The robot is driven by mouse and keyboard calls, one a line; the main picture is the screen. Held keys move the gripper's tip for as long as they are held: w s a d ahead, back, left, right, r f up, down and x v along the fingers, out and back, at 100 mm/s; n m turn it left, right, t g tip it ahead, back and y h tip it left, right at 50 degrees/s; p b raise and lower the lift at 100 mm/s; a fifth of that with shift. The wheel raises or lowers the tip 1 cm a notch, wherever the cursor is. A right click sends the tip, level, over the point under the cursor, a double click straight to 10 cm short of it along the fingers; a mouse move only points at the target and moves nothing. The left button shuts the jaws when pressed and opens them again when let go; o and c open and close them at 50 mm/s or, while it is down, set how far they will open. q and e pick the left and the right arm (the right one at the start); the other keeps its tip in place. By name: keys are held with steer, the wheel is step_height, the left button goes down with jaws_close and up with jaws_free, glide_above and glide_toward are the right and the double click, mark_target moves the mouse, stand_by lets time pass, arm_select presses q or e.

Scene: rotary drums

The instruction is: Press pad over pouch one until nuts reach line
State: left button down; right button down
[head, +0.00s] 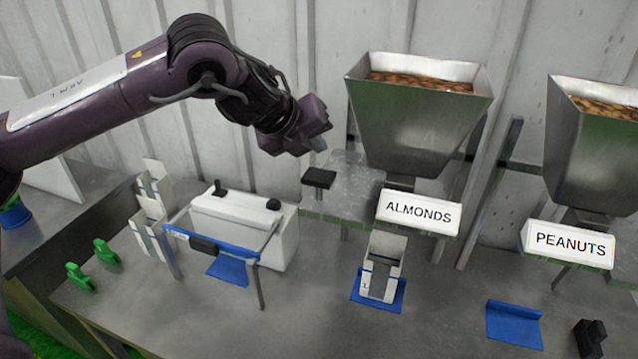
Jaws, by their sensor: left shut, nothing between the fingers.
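My left gripper (312,138) is shut and empty, in the air above and slightly left of a black pad (319,178). The pad stands on a short post beside the almonds hopper (415,115); a gap shows between gripper and pad. A white open-topped pouch (385,250) stands upright on a blue holder (393,299) below the ALMONDS sign (417,213). It has a blue mark low on its front; its number is too small to read surely. The nut level inside it cannot be seen. My right gripper is not in view.
A peanuts hopper (590,150) with a PEANUTS sign (568,243) stands at right, with an empty blue holder (514,323) below. A white sealer-like box (240,222) with a blue bar, more white pouches (155,190) and green clips (105,252) are at left.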

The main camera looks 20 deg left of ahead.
mark_target(326, 170)
arm_select(q)
step_height(326, 170, down, 4)
steer(key=shift+r+b, duration=0.25)
steer(key=shift+b, duration=0.75)
steer(key=shift+r, duration=0.1)
stand_by(0.9)
steer(key=shift+f+b, duration=0.4)
steer(key=shift+f, duration=0.05)
